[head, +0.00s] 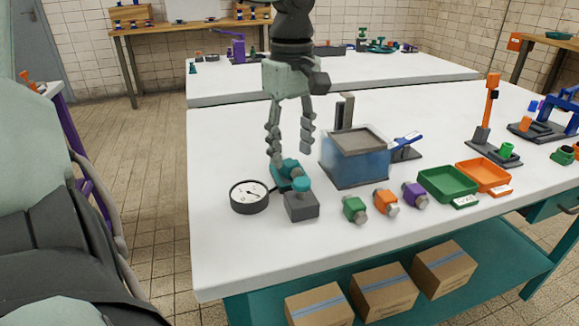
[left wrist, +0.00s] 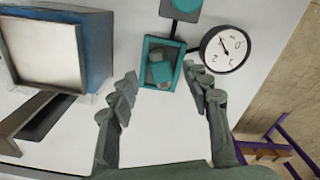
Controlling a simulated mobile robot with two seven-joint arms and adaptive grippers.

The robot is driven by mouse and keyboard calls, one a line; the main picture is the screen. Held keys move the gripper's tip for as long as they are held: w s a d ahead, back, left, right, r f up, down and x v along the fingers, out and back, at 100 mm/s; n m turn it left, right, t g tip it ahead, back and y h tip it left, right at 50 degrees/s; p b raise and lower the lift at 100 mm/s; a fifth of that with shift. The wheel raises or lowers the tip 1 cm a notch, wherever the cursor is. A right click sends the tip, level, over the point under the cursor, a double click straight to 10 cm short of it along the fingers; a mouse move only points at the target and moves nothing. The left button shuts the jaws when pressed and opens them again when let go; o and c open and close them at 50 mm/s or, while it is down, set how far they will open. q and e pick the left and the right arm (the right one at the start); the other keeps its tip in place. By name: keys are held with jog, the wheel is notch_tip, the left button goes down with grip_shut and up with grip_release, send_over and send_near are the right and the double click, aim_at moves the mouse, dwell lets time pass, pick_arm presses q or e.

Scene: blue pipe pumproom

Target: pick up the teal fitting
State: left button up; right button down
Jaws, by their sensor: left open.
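The teal fitting (head: 290,164), teal with a grey part, sits in a small teal open holder (head: 275,181) on the white table. In the left wrist view the fitting (left wrist: 160,72) lies inside the holder's rim (left wrist: 146,58), ahead of and between my fingertips. My left gripper (head: 290,152) points down over the holder, open, with a finger to either side and nothing held. Whether a fingertip touches the holder is hard to tell. My right gripper is not in view.
A round dial gauge (head: 249,196) stands left of the holder, and a grey block with a teal top (head: 301,205) in front. A blue tank (head: 358,170) is close on the right.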

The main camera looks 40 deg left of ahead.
aim_at(291, 163)
pick_arm(q)
jog(key=shift+f, duration=1.5)
jog(key=shift+c, duration=0.6)
grip_shut()
